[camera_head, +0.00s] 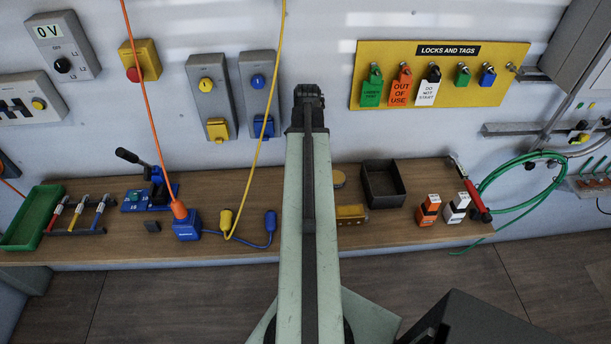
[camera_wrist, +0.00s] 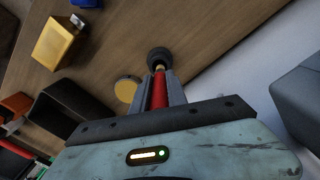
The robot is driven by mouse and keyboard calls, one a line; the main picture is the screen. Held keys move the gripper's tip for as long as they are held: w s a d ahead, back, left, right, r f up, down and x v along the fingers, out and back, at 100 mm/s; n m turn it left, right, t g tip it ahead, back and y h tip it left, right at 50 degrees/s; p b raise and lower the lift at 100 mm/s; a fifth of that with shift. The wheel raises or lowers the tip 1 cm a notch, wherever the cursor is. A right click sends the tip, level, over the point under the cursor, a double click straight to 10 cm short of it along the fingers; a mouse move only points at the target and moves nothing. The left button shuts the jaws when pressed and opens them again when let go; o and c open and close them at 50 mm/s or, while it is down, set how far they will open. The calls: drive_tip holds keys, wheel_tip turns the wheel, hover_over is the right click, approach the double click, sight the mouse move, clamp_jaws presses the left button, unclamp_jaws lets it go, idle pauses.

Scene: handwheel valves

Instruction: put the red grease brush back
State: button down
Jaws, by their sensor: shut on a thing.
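In the wrist view my gripper (camera_wrist: 160,88) is shut on the red grease brush (camera_wrist: 158,90). Its red handle lies between the two jaws, with a brass-coloured collar and a round black end beyond them. In the head view my arm stands upright in the middle and its dark end (camera_head: 308,97) is above the bench, in front of the wall. The brush cannot be made out there. A low dark rack (camera_head: 75,232) at the left of the bench holds several slim tools with coloured handles. I cannot tell whether it is the brush's place.
The wooden bench (camera_head: 240,190) carries a green tray (camera_head: 36,218), a blue plug (camera_head: 187,226) and a black open box (camera_head: 383,184). Orange (camera_head: 153,100) and yellow (camera_head: 262,120) cables hang left of my arm. A red-handled tool (camera_head: 472,195) is at right.

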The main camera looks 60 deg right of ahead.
wheel_tip(320, 180, down, 5)
drive_tip(key=b, duration=0.4)
drive_tip(key=shift+s+r+b, duration=0.1)
drive_tip(key=shift+b, duration=0.3)
drive_tip(key=shift+r, duration=0.25)
drive_tip(key=shift+f, duration=0.15)
drive_tip(key=c, duration=1.3)
unclamp_jaws()
wheel_tip(320, 180, up, 7)
drive_tip(key=p, duration=0.7)
drive_tip(key=shift+d, duration=0.1)
drive_tip(key=shift+r+p, duration=0.4)
drive_tip(key=shift+p, duration=0.05)
